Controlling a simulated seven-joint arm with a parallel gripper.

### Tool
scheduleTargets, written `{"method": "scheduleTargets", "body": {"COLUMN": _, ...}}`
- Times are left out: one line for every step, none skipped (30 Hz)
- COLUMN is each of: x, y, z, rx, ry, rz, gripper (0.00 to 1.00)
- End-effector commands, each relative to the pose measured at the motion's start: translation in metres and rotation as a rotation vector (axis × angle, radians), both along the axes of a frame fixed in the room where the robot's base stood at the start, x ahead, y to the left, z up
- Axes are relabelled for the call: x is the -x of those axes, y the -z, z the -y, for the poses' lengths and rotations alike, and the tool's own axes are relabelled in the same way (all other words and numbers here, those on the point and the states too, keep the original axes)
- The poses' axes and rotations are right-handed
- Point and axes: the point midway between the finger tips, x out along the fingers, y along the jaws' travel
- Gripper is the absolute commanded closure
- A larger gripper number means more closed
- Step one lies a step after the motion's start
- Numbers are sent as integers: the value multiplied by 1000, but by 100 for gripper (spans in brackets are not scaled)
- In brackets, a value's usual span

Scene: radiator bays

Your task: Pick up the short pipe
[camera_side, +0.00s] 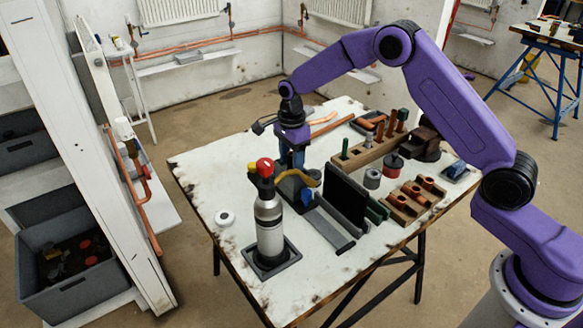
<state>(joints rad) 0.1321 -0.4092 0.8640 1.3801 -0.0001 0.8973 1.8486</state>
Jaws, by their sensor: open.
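Two copper pipes lie on the white worktable (200,165) behind my gripper. The shorter-looking copper pipe (325,117) lies near the back edge, and a longer-looking copper pipe (333,126) lies just in front of it. I cannot tell for sure which is the short pipe. My gripper (292,163) points down over the middle of the table, to the left of and nearer than these pipes. It is open. The fingertips are hard to make out against the tools below, and no pipe shows between them.
A torch cylinder with a red knob (268,225) stands at front. A yellow-handled tool (300,178) lies under my gripper, with a dark upright panel (345,195) beside it. A wooden rack (366,150) and a fittings block (414,203) occupy the right. The table's left is mostly clear.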

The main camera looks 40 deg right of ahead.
Motion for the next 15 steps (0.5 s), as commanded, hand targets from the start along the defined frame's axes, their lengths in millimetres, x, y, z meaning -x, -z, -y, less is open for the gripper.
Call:
{"method": "scheduleTargets", "body": {"x": 1, "y": 5, "z": 0, "rx": 1, "ry": 0, "rz": -3, "gripper": 47}}
{"method": "scheduleTargets", "body": {"x": 1, "y": 7, "z": 0, "rx": 1, "ry": 0, "rz": -2, "gripper": 47}}
{"method": "scheduleTargets", "body": {"x": 0, "y": 9, "z": 0, "rx": 0, "ry": 0, "rz": -1, "gripper": 47}}
{"method": "scheduleTargets", "body": {"x": 0, "y": 10, "z": 0, "rx": 0, "ry": -1, "rz": 0, "gripper": 47}}
{"method": "scheduleTargets", "body": {"x": 0, "y": 10, "z": 0, "rx": 0, "ry": -1, "rz": 0, "gripper": 47}}
{"method": "scheduleTargets", "body": {"x": 0, "y": 10, "z": -1, "rx": 0, "ry": -1, "rz": 1, "gripper": 47}}
{"method": "scheduleTargets", "body": {"x": 0, "y": 10, "z": -1, "rx": 0, "ry": -1, "rz": 1, "gripper": 47}}
{"method": "scheduleTargets", "body": {"x": 0, "y": 10, "z": -1, "rx": 0, "ry": -1, "rz": 1, "gripper": 47}}
{"method": "scheduleTargets", "body": {"x": 0, "y": 10, "z": 0, "rx": 0, "ry": -1, "rz": 1, "gripper": 47}}
{"method": "scheduleTargets", "body": {"x": 0, "y": 10, "z": 0, "rx": 0, "ry": -1, "rz": 1, "gripper": 47}}
{"method": "scheduleTargets", "body": {"x": 0, "y": 10, "z": 0, "rx": 0, "ry": -1, "rz": 0, "gripper": 51}}
{"method": "scheduleTargets", "body": {"x": 0, "y": 10, "z": 0, "rx": 0, "ry": -1, "rz": 0, "gripper": 64}}
{"method": "scheduleTargets", "body": {"x": 0, "y": 10, "z": 0, "rx": 0, "ry": -1, "rz": 0, "gripper": 74}}
{"method": "scheduleTargets", "body": {"x": 0, "y": 10, "z": 0, "rx": 0, "ry": 0, "rz": 0, "gripper": 83}}
{"method": "scheduleTargets", "body": {"x": 0, "y": 10, "z": 0, "rx": 0, "ry": -1, "rz": 0, "gripper": 96}}
